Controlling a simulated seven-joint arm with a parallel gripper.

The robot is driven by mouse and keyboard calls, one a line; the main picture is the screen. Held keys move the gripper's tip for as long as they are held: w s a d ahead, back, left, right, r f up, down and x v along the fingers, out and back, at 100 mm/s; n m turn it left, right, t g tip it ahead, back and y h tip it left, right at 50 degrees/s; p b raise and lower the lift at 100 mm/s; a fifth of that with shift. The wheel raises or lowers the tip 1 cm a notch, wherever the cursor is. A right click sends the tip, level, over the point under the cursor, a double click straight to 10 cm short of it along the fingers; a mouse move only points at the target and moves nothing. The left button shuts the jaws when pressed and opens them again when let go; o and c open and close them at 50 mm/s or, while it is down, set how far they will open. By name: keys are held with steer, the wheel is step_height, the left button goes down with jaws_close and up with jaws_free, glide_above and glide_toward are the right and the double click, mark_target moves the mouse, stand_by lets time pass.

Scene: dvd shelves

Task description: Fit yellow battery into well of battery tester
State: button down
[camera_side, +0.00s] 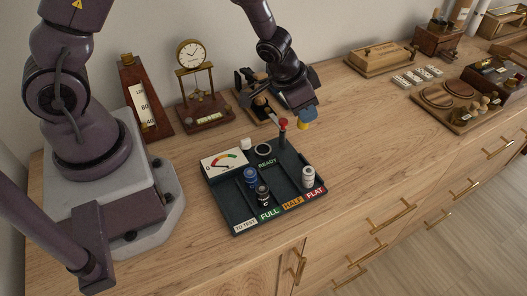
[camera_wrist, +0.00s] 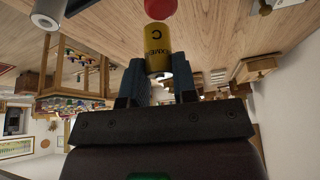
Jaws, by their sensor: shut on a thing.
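The yellow battery (camera_wrist: 158,45), with dark lettering, is held between the two fingers of my gripper (camera_wrist: 160,76) in the wrist view. In the side view, my gripper (camera_side: 302,112) is shut on it, and only the battery's lower part (camera_side: 303,126) shows. It hangs in the air just behind and right of the dark battery tester (camera_side: 213,180). The tester has a dial at its back left, a dark round ring (camera_side: 263,149) near its back edge that looks like the well, and a READY label before it. A red-topped post (camera_side: 283,123) stands at its back right.
A blue battery (camera_side: 250,176), a black one (camera_side: 263,192) and a white one (camera_side: 308,175) stand on the tester's lanes. A small white piece (camera_side: 246,143) stands behind the dial. A clock stand (camera_side: 205,112) and metronome (camera_side: 145,100) stand behind left. The right counter front is clear.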

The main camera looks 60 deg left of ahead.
steer(key=s+d+m+h, duration=0.1)
steer(key=s+d+m, duration=0.2)
steer(key=s, duration=0.1)
steer(key=r+m+h, duration=0.1)
steer(key=m, duration=0.1)
glide_above(271, 150)
steer(key=s+a, duration=0.1)
steer(key=s, duration=0.1)
steer(key=shift+g, duration=0.3)
steer(key=shift+w+a+f, duration=0.1)
steer(key=shift+f, duration=1.7)
steer(key=shift+w+a+f, duration=0.1)
steer(key=shift+f, duration=1.7)
steer(key=shift+f, duration=0.1)
steer(key=c, duration=0.9)
jaws_free()
